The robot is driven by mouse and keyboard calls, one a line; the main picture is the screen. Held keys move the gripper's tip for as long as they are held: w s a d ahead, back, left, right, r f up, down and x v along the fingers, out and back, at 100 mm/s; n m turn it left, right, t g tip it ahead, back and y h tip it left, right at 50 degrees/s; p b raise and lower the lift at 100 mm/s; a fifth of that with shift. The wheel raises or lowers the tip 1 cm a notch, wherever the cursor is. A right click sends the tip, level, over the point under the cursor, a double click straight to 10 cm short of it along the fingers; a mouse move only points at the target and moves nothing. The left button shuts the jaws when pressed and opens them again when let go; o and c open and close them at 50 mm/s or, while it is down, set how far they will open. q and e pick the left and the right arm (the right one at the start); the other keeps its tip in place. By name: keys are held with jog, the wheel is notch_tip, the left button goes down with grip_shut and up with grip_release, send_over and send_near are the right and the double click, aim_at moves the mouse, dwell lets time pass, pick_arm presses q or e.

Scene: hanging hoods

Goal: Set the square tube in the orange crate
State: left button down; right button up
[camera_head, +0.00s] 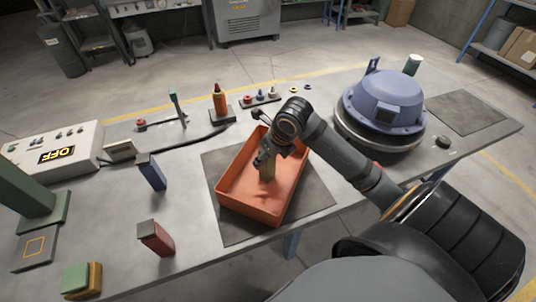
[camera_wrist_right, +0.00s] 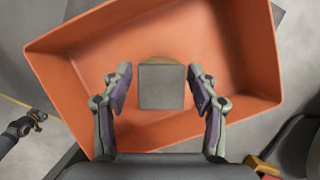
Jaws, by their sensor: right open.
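The orange crate (camera_head: 247,204) sits on a dark mat on the table, and its floor and walls fill much of the right wrist view (camera_wrist_right: 75,65). A tan, square-ended piece (camera_head: 267,171), which I take to be the square tube, stands inside the crate. In the right wrist view its grey square end (camera_wrist_right: 161,87) faces the camera, with a tan edge behind it. My right gripper (camera_wrist_right: 161,95) is open, its fingers on either side of the tube with visible gaps.
A blue block (camera_head: 152,173) and a red block (camera_head: 156,238) stand left of the crate. A blue domed housing (camera_head: 385,101) is at the right. Bare table lies between the blocks and the crate.

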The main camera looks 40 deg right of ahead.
jog(key=p+v, duration=1.1)
jog(key=v, duration=0.1)
jog(key=shift+p, duration=0.4)
jog(key=shift+r, duration=0.1)
